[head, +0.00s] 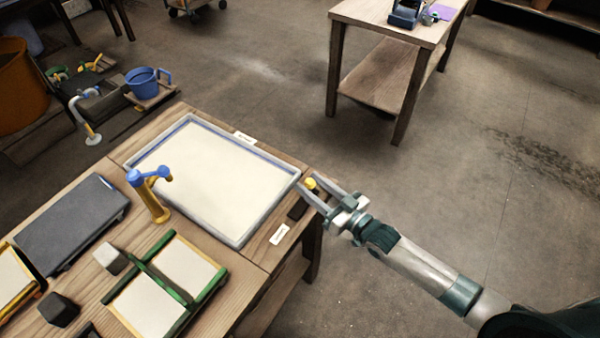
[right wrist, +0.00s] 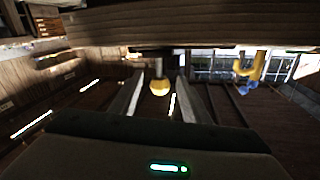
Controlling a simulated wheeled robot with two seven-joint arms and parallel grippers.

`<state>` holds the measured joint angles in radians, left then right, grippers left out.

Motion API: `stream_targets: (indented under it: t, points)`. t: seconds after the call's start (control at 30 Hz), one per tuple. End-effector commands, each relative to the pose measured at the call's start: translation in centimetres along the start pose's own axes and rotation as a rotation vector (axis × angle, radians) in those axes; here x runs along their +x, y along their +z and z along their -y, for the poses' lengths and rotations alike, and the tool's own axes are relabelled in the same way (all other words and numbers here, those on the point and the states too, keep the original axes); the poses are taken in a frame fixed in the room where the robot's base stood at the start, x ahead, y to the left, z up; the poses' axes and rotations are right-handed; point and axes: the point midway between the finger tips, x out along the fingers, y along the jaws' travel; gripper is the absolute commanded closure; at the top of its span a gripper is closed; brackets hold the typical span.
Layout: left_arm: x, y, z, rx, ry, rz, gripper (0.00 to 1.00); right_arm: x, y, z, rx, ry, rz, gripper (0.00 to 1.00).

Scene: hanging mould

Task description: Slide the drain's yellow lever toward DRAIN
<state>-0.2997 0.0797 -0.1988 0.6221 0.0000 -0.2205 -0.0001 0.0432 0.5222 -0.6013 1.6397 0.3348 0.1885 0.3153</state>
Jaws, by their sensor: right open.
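The yellow lever knob (head: 311,184) stands on a dark slide base (head: 297,208) at the right edge of the wooden table. My right gripper (head: 314,192) is open, with its two fingers on either side of the knob. In the right wrist view the knob (right wrist: 159,87) sits between the two open fingers (right wrist: 157,95), with space on both sides. A white label (head: 279,235) lies in front of the slide, and another (head: 244,137) lies behind the tray; their words are too small to read. My left gripper is out of view.
A grey-rimmed tray with a pale surface (head: 290,181) lies just left of the lever. A yellow and blue stand (head: 152,195), a green frame (head: 150,270) and a dark flat box (head: 72,225) are further left.

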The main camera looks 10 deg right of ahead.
Motion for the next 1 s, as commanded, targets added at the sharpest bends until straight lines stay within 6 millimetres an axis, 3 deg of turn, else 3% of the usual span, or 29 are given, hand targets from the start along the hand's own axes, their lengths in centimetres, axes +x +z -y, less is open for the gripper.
stream_targets:
  t: [0.1,0.3,0.73,0.9,0.93,1.0]
  points:
    - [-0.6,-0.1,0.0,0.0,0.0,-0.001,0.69,2.1,-0.2,0.1,0.0,-0.001,-0.001,0.57]
    - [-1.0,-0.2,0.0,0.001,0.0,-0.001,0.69,4.2,-0.1,0.0,0.0,0.0,-0.001,0.57]
    - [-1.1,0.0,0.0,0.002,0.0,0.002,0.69,4.8,0.0,0.0,0.0,0.0,0.0,0.57]
    - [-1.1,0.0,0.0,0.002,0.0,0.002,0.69,4.8,0.0,0.0,0.0,0.0,0.0,0.95]
    - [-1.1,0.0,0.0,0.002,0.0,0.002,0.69,4.8,0.0,0.0,0.0,0.0,0.0,1.0]
    - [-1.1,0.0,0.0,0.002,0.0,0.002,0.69,4.8,0.0,0.0,0.0,0.0,0.0,1.0]
